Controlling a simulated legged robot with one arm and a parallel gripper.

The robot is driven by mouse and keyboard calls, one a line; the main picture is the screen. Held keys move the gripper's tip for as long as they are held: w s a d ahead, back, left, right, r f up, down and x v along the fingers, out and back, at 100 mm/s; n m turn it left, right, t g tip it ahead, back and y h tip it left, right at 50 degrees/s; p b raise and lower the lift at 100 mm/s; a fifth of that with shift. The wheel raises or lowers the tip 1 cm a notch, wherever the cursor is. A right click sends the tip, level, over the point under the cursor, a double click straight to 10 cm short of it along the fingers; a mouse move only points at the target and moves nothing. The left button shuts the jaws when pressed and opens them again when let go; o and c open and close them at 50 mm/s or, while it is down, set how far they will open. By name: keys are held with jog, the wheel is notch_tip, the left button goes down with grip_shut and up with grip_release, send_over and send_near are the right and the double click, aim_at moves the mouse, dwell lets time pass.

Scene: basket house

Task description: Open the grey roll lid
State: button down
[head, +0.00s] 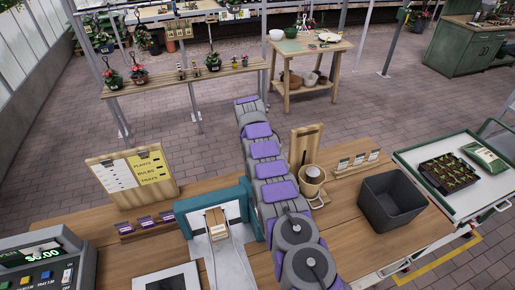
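A teal-framed machine (248,207) stands on the wooden counter at the lower middle. It has a pale grey sloping front (228,262) and a small tan and white block or roll (215,218) in its opening. I cannot tell for certain which part is the grey roll lid, or whether it is open or shut. My grey and purple arm (268,150) reaches from the bottom edge up and away, just right of the machine, and hides part of the counter. I see no fingers at its far end, so my gripper is not in view.
Right of my arm are a mug (312,182), a small card rack (358,162) and a dark empty bin (390,203). Bare counter (345,225) shows left of the bin.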

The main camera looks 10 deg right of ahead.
jog(key=shift+a, duration=0.55)
jog(key=c, duration=1.3)
grip_release()
jog(key=o, duration=0.4)
jog(key=shift+w+a, duration=0.15)
jog(key=shift+a, duration=0.15)
jog(key=shift+d, duration=0.1)
jog(key=shift+d, duration=0.35)
jog(key=shift+r, duration=0.1)
notch_tip(320, 180, up, 17)
jog(key=s+a+p, duration=0.1)
jog(key=a+p, duration=0.1)
jog(key=p, duration=0.5)
jog(key=shift+s+a, duration=0.25)
jog(key=shift+s, duration=0.1)
